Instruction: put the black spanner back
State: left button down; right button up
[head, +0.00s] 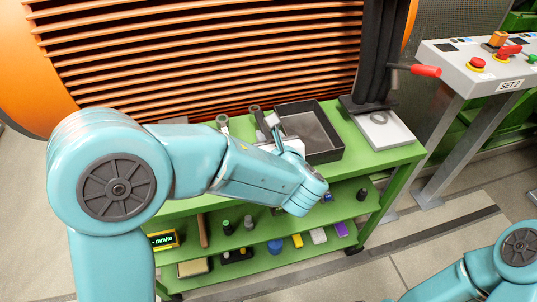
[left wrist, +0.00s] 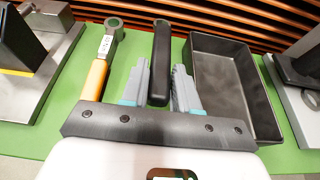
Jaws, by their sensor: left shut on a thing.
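My left gripper (left wrist: 162,92) is shut on the black spanner (left wrist: 160,62), whose dark handle runs between the two grey fingers with its ring end pointing away. In the head view the spanner (head: 261,120) shows beyond my left gripper (head: 284,143), over the green bench top and just left of the black tray (head: 328,155). Whether the spanner touches the bench is hard to tell. The tray also shows in the left wrist view (left wrist: 262,118) and looks empty. My right gripper is out of view; only part of the right arm shows at lower right.
An orange-handled spanner (left wrist: 97,75) lies left of the gripper on the green bench (left wrist: 60,110). Lower shelves (head: 270,258) hold several small items. A black column with a red handle (head: 425,70) stands right of the tray. An orange louvred machine (head: 200,45) closes off the back.

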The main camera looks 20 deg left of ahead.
pick_arm(q)
notch_tip(320, 180, down, 5)
jog(key=shift+r+b, duration=0.1)
jog(key=shift+b, duration=0.45)
jog(key=shift+r, duration=0.1)
jog(key=c, duration=0.8)
grip_release()
jog(key=shift+c, duration=0.2)
jog(key=p+v, duration=0.1)
jog(key=v, duration=1.1)
